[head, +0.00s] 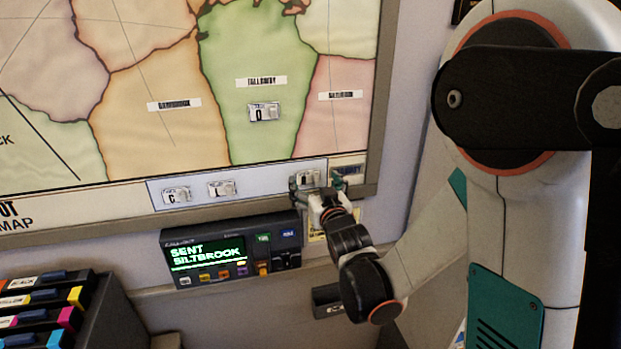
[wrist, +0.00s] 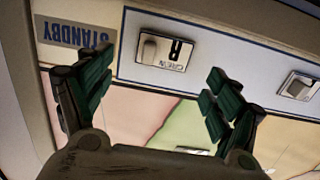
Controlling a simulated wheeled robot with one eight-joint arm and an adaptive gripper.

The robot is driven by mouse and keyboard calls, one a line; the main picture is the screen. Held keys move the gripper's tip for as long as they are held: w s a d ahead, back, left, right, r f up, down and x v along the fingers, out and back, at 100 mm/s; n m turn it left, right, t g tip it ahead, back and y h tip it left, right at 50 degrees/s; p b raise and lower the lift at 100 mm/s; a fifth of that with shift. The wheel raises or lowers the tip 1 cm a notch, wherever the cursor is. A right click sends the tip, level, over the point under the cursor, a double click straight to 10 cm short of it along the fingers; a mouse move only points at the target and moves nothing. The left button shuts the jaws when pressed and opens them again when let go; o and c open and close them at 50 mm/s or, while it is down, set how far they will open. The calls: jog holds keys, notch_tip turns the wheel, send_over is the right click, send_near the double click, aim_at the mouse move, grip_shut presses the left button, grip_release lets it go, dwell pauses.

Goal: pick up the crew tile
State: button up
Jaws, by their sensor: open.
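The crew tile (wrist: 162,52), a small white tile with a raised knob and print reading CREW and a large letter, possibly R, sits upside down in the wrist view on a pale strip. In the head view this tile (head: 309,178) is at the strip's right end, partly behind my gripper (head: 318,185). My gripper (wrist: 158,80) is open, its green fingers spread apart with the tile between and just beyond the tips. The fingers hold nothing, and I cannot tell whether they touch the board.
Two more tiles sit on the strip, a left one (head: 177,195) and a middle one (head: 222,188). Another tile (head: 265,112) is on the green map region. A STANDBY label (wrist: 75,36) adjoins the strip. A console (head: 232,252) reading SENT SILTBROOK is below the board.

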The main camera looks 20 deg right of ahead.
aim_at(308, 174)
jog(key=shift+w+a+f, duration=0.1)
jog(key=shift+w+a, duration=0.05)
jog(key=shift+w, duration=1.6)
jog(key=shift+s, duration=0.1)
jog(key=c, duration=1)
